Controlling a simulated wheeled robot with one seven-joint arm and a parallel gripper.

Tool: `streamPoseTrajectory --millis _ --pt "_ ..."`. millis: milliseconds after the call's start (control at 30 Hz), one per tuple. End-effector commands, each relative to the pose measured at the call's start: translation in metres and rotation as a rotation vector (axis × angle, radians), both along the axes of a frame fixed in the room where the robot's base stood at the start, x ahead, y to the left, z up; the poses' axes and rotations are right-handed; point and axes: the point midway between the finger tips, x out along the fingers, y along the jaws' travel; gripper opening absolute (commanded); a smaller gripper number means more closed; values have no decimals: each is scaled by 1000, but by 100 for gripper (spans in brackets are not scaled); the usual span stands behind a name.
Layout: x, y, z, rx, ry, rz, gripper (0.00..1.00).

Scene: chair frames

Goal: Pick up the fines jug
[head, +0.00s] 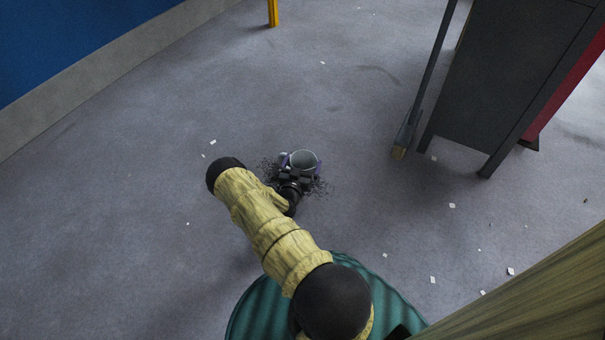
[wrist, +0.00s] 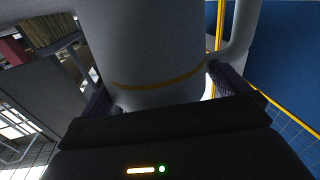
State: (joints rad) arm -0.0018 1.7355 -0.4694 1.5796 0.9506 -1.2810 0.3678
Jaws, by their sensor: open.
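The fines jug (head: 305,160) stands on the grey floor in the middle of the head view, its round open top showing. In the wrist view the jug (wrist: 155,50) fills the upper middle, grey with a thin yellow-brown band and a curved handle at the right. My gripper (head: 301,164) is at the jug with its purple-edged fingers apart, one on each side of it. In the wrist view my gripper (wrist: 163,92) also has the jug between its open fingers. Whether the fingers touch the jug I cannot tell. My wrist hides the jug's lower part in the head view.
Dark crumbs (head: 322,187) lie on the floor around the jug. A dark cabinet-like stand (head: 490,80) and a leaning pole (head: 425,90) are at the upper right. White scraps are scattered about. The floor left of the jug is mostly clear up to the blue wall (head: 70,40).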

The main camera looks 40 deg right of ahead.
Motion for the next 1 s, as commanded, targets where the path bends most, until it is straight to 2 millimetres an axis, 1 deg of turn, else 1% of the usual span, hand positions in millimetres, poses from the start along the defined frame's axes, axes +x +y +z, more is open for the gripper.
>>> streamPoseTrajectory --millis 33,133,667,700,833,867,1000 --pt "3 -4 -3 1 -1 -1 100" --pt "6 -9 -1 0 0 0 100" --pt "6 -9 0 1 1 0 100" --pt "6 -9 0 1 1 0 92" --pt "6 -9 0 1 1 0 67" --pt "6 -8 0 1 1 0 63" --pt "6 -9 1 0 0 0 63"
